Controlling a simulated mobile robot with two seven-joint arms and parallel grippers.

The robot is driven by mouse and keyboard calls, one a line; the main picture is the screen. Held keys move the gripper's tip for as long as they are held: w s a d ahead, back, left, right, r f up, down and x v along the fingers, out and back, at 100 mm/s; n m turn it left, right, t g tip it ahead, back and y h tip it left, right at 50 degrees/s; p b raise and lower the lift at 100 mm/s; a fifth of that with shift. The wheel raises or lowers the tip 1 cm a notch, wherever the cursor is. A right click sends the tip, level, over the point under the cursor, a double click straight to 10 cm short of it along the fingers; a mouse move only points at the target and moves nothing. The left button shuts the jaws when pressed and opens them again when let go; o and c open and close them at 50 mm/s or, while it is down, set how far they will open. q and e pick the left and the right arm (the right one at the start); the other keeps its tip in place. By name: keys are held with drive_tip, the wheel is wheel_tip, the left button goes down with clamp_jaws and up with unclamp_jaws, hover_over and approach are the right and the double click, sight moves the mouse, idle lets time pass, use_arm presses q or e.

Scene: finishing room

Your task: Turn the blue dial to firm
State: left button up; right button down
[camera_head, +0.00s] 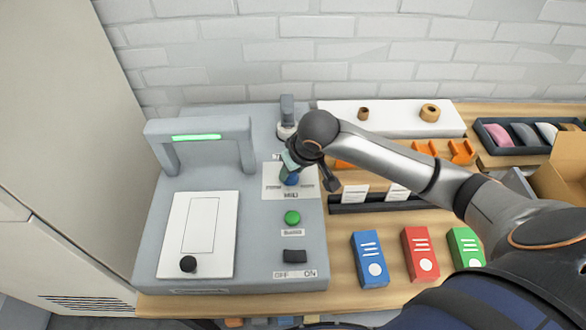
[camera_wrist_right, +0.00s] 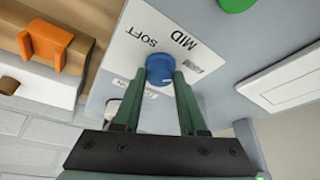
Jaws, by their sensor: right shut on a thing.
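The blue dial (camera_head: 291,180) sits on a white label plate (camera_head: 272,190) on the grey machine. My right gripper (camera_head: 289,168) reaches down from above, and its green fingers are closed on the dial's sides. In the right wrist view the dial (camera_wrist_right: 160,69) is between the two fingertips (camera_wrist_right: 162,76). The words SOFT and MID read on the plate there; the rest of its lettering is partly hidden by the fingers. I cannot tell which mark the dial points at. My left gripper is not in view.
A green button (camera_head: 292,218) and a black OFF/ON switch (camera_head: 293,256) lie below the dial. A grey arch with a lit green strip (camera_head: 196,137) stands left, behind a white panel (camera_head: 212,217).

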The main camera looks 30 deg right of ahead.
drive_tip(key=shift+a+m+h, duration=0.1)
drive_tip(key=shift+m+h, duration=0.4)
drive_tip(key=shift+m, duration=0.8)
drive_tip(key=shift+c, duration=2.3)
unclamp_jaws()
drive_tip(key=shift+r, duration=0.1)
drive_tip(key=v, duration=1.2)
drive_tip(key=shift+r, duration=0.2)
drive_tip(key=shift+a, duration=0.1)
